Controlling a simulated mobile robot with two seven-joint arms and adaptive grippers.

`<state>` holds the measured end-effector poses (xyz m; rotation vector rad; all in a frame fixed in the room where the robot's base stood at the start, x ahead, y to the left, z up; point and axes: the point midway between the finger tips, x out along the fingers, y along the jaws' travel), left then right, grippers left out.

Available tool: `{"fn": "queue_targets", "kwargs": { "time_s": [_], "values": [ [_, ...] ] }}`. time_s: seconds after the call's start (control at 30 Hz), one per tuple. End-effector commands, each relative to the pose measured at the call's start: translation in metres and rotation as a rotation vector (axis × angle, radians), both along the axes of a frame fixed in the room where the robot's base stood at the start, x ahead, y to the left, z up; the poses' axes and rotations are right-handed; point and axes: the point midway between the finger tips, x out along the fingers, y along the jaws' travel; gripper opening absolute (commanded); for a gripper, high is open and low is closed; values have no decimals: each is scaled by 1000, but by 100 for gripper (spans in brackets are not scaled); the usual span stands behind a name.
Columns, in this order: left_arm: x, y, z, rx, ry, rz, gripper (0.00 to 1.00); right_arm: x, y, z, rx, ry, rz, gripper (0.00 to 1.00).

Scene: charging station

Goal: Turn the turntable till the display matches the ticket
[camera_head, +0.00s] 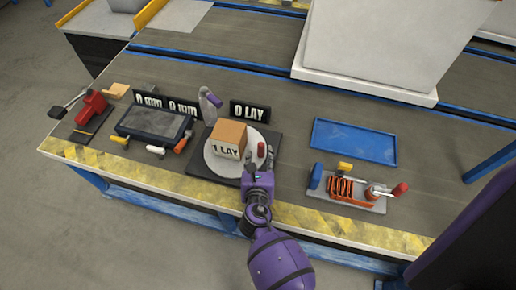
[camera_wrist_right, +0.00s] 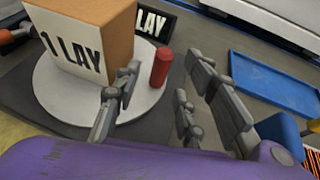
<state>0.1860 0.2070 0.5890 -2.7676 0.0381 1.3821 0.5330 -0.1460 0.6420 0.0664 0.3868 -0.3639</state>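The turntable is a white disc (camera_head: 214,164) on a dark square base (camera_head: 207,185). A brown box (camera_head: 229,134) reading "1 LAY" sits on it. A red upright peg (camera_head: 261,149) stands near the disc's right edge. A black display (camera_head: 250,112) behind the disc reads "0 LAY". My right gripper (camera_head: 258,166) is just in front of the peg. In the right wrist view its fingers are spread, with the red peg (camera_wrist_right: 161,67) beyond the gap and apparently untouched. My left gripper is out of view.
Left of the turntable are a dark-topped device (camera_head: 153,124), two "0 mm" displays (camera_head: 183,106) and a red tool (camera_head: 90,106). To the right are an empty blue tray (camera_head: 353,142) and a fixture with orange coils (camera_head: 343,190).

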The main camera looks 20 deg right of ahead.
Motion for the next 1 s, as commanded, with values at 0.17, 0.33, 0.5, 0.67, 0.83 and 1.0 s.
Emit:
{"fn": "queue_targets", "kwargs": {
  "time_s": [0.17, 0.33, 0.5, 0.67, 0.83, 1.0],
  "values": [
    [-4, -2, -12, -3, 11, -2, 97, 26, -10, -14, 2, 0, -1, 38],
    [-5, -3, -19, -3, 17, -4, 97, 46, -18, -23, 3, 1, 0, 38],
    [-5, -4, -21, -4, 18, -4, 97, 55, -22, -25, 4, 1, 0, 38],
    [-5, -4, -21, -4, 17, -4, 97, 56, -22, -25, 5, 0, -1, 38],
    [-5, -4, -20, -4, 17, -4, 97, 55, -22, -25, 5, 0, -1, 28],
    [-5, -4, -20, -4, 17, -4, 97, 55, -22, -25, 5, 0, -1, 5]
  ]
}}
